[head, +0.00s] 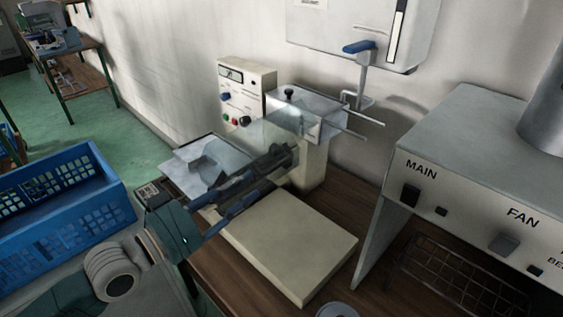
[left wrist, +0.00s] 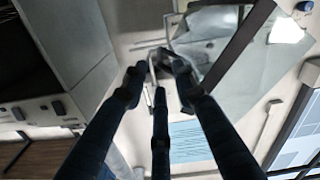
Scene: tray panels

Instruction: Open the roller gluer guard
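The roller gluer (head: 247,85) is a cream machine with a control panel, a metal roller unit (head: 318,125) and a cream base plate (head: 290,245). Its guard seems to be the clear pane (head: 262,132) at the front of the roller unit; its edges are hard to make out. My left gripper (head: 282,158) reaches in from the left, its dark fingers low by the pane and the roller unit. In the left wrist view its fingertips (left wrist: 158,75) are apart near a small dark part; contact cannot be told. My right gripper is not in view.
A grey cabinet labelled MAIN and FAN (head: 460,150) stands at the right. A blue lamp-like handle on a bracket (head: 358,47) is behind the gluer. A blue crate (head: 65,205) is at the left. A sheet-covered tray (head: 205,160) lies beside the gluer.

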